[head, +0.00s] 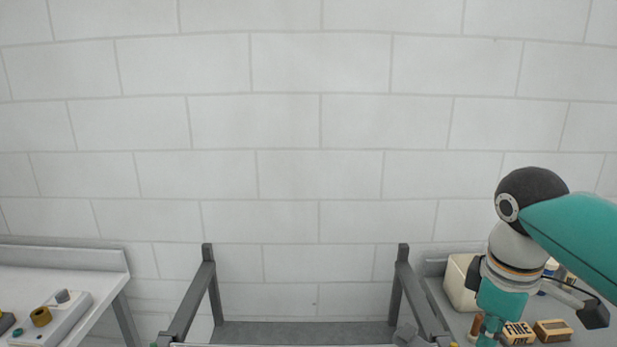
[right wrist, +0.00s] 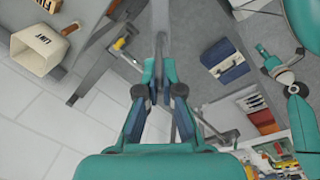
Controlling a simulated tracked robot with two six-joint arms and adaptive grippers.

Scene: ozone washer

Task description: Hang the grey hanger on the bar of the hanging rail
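My right gripper (right wrist: 159,72) fills the middle of the right wrist view, with its teal fingertips close together. A thin dark-grey strip, which looks like part of the grey hanger (right wrist: 161,48), runs between the fingertips. The rest of its shape cannot be made out. In the head view my right arm reaches down at the right, and its fingertips are below the picture edge. A dark-grey frame with two posts (head: 207,262) stands at the lower middle; I cannot tell whether it belongs to the hanging rail. No rail bar can be clearly made out. My left gripper is out of view.
A white table (head: 60,270) stands at the left. A blue case (right wrist: 224,60) also shows in the right wrist view.

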